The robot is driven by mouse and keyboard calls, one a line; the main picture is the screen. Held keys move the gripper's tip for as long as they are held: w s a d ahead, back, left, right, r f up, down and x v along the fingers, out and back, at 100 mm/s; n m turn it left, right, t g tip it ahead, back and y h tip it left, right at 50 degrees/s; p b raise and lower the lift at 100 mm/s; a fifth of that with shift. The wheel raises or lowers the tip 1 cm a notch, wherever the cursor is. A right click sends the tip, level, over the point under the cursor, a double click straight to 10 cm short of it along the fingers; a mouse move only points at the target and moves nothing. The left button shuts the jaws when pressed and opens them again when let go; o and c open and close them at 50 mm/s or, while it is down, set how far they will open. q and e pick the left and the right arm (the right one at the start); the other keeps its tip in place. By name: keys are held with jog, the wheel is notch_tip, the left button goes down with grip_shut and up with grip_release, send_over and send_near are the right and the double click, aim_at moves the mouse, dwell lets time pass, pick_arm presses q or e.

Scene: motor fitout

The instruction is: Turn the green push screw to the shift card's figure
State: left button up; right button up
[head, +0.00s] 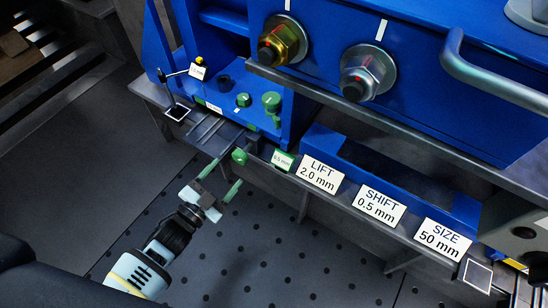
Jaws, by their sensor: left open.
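A round green knob (239,156), which looks like the green push screw, sticks out at the front edge of the grey bench. A small green-edged tag (283,161) reading 0.5 mm stands to its right. The shift card (380,205) reads SHIFT 0.5 mm and stands on the bench edge. My left gripper (221,180) is open, its two pale green fingers pointing up at the bench edge. It is just short of the knob, with nothing visible between the fingers. The knob's turn angle is too small to read. My right gripper does not show.
The lift card (320,173) and size card (443,239) flank the shift card. A blue block with green knobs (272,103) stands behind. A small stand with a thin arm (177,90) is at left. Brass (283,41) and steel (367,73) nuts sit on the blue machine. The perforated floor is clear.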

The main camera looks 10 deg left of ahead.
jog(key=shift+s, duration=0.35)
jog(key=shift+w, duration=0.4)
